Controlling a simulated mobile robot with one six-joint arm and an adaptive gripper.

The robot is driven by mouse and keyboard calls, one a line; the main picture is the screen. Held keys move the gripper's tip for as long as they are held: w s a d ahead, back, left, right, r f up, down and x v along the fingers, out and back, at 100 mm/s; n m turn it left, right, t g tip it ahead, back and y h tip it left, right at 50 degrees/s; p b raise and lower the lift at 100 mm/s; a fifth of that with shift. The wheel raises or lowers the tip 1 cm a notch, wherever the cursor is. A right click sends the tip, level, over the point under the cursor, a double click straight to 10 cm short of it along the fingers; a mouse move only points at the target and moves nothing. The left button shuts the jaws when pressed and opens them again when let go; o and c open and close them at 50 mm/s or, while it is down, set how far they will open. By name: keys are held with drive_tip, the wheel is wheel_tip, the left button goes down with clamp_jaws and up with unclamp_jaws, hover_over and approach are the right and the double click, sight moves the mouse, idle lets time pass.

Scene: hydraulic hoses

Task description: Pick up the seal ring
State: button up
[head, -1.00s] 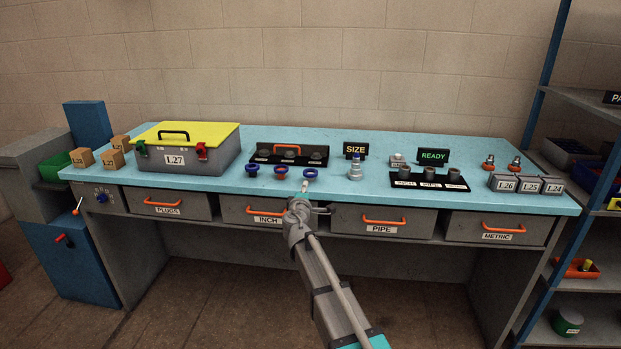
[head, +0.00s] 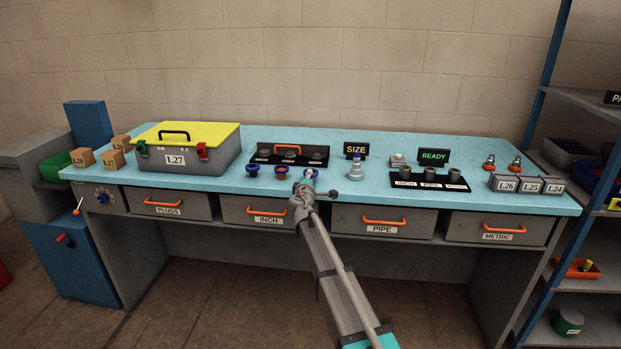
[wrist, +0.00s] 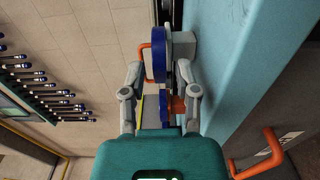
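Three small stands in a row near the bench's front edge bear blue rings: a left one (head: 252,169), a middle one with an orange body (head: 281,169) and a right one (head: 311,172). I cannot tell which is the seal ring. My gripper (head: 308,186) is just in front of the right one and partly covers it. In the wrist view my gripper (wrist: 161,70) is open, with nothing seen held. A smaller blue ring on an orange body (wrist: 178,106) shows below.
A grey box with a yellow lid (head: 188,133) stands left on the bench. A black holder with an orange handle (head: 288,147) is behind the rings. A grey fitting (head: 355,169) stands to their right. Drawers with orange handles (head: 268,213) are below the front edge.

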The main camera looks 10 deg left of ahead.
drive_tip(key=shift+w, duration=0.45)
clamp_jaws()
idle(0.4)
drive_tip(key=shift+r+p, duration=1.3)
drive_tip(key=shift+p, duration=0.05)
